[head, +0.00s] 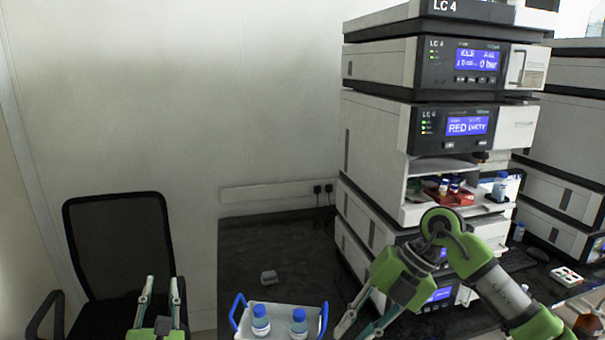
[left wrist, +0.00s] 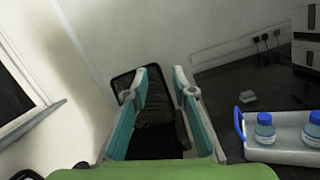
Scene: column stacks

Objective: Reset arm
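My left gripper (head: 161,283) is raised at the bottom left of the head view, in front of the office chair. In the left wrist view its two teal fingers (left wrist: 160,80) stand apart with nothing between them. My right arm comes in from the right, in front of the instrument stack. My right gripper (head: 357,328) points down near the bottom edge, just right of the tray. Its fingers look spread, nothing shows between them, and the tips are partly cut off.
A white tray (head: 275,318) with blue handles holds two blue-capped bottles (head: 260,321) (head: 299,324). A small grey object (head: 268,277) lies on the dark bench (head: 245,240). The LC 4 stack (head: 375,135) has an open bay with red racks (head: 443,192). A black chair (head: 115,240) stands left.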

